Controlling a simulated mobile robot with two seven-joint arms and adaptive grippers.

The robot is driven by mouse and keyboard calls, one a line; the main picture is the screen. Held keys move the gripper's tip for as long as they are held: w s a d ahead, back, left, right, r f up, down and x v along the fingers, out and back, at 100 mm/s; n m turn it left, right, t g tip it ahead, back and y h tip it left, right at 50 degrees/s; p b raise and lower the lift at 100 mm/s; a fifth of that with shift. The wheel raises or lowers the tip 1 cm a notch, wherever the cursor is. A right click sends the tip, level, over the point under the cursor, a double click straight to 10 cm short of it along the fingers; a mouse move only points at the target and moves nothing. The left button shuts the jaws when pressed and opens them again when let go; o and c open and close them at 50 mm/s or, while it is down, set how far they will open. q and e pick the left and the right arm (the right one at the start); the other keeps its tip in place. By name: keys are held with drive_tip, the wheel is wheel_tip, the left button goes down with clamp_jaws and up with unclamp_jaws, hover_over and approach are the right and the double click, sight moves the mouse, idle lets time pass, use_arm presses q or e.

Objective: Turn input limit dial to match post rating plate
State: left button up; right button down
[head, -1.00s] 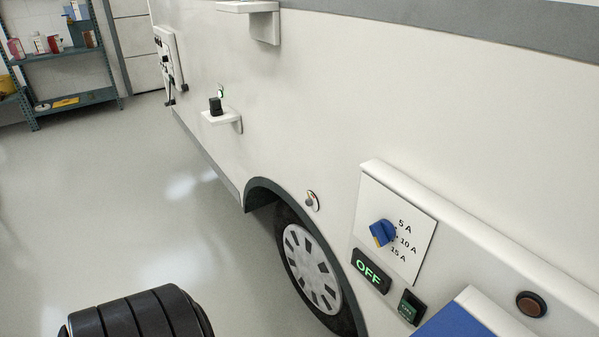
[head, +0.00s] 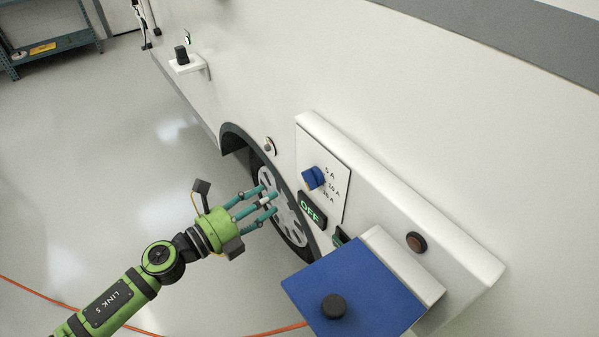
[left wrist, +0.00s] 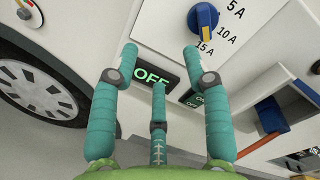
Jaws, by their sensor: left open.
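The input limit dial (head: 313,177) is a blue knob on a white plate (head: 335,165) marked 5 A, 10 A and 15 A, on the vehicle's side. In the left wrist view the dial (left wrist: 203,18) shows at the top, its yellow mark at the lower end, near the 15 A label. I cannot read the exact setting. My left gripper (head: 269,201) is open and empty, left of the dial and apart from it. Its three teal fingers (left wrist: 160,62) point toward the panel in the left wrist view. No post rating plate can be made out. My right gripper is out of view.
A lit OFF display (head: 311,210) sits below the dial. A blue-topped box with a black knob (head: 333,306) juts out at the lower right. A brown round button (head: 416,242) is on the panel. The wheel (head: 285,210) lies behind my fingers. An orange cable (head: 40,295) crosses the floor.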

sight(304, 179)
use_arm(q)
drive_tip(key=d+r+m+p, duration=0.1)
drive_tip(key=d, duration=0.1)
drive_tip(key=w+d+r+m+h, duration=0.1)
drive_tip(key=d, duration=0.1)
drive_tip(key=d+r+m+g+p, duration=0.1)
drive_tip(key=d+r, duration=0.1)
drive_tip(key=shift+w+d+h+p, duration=0.15)
drive_tip(key=shift+d+h+p, duration=0.05)
drive_tip(key=shift+h+p, duration=0.15)
drive_tip(key=shift+w+d+f, duration=0.15)
drive_tip(key=shift+w+d, duration=0.2)
drive_tip(key=shift+d, duration=0.1)
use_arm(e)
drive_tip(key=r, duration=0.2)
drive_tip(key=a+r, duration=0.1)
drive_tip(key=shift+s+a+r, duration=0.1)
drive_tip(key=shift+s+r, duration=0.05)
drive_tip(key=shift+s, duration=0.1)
use_arm(q)
clamp_jaws()
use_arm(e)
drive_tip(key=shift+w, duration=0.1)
